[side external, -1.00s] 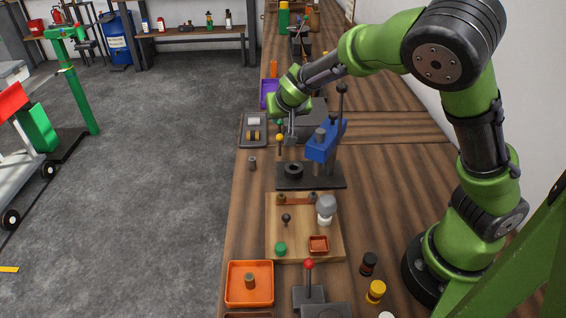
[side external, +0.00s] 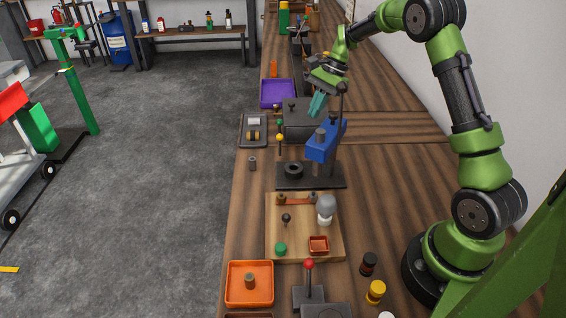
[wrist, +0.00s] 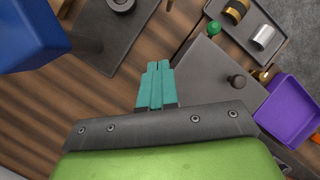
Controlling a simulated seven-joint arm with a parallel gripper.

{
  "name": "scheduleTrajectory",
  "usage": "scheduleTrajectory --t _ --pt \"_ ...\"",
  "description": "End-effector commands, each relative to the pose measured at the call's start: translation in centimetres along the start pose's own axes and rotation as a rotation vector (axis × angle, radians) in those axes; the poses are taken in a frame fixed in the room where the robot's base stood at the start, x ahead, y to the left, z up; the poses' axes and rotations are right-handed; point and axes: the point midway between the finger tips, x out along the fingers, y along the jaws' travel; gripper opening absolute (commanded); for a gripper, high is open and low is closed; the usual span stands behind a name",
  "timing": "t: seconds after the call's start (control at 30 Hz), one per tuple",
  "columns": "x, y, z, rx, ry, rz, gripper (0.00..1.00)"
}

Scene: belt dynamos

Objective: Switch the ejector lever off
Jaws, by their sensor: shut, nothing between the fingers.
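My gripper (side external: 315,112) is shut and empty, its teal fingers pointing down above the right side of a dark grey box (side external: 303,122). In the wrist view the shut fingertips (wrist: 157,66) show beside the box (wrist: 205,95). The box has a black knob (side external: 291,105), seen in the wrist view (wrist: 237,80) too. Levers with a green ball (side external: 280,122) and a yellow ball (side external: 279,138) stand at its left. A red-ball lever (side external: 308,265) stands near the front. No label tells which is the ejector lever.
A blue press (side external: 325,142) with a tall black-knobbed handle (side external: 342,88) stands close to my gripper. A purple tray (side external: 277,93) lies behind the box. A grey tray of rollers (side external: 254,131) is at the left. The bench is bare to the right.

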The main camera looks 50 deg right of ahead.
Motion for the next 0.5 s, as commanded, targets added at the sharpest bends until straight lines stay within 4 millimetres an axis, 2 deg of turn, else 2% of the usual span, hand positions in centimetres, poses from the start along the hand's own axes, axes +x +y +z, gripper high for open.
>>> scheduleTrajectory --t 0.1,0.27,0.37,0.5 --pt "-2.7 -0.3 -0.8 0.07 -0.122 -0.067 0.0" --pt "-4.6 -0.5 -1.0 0.104 -0.208 -0.113 0.0" --pt "-4.6 -0.6 -0.9 0.108 -0.223 -0.12 0.0" --pt "-2.9 -0.8 -0.5 0.106 -0.223 -0.117 0.0"
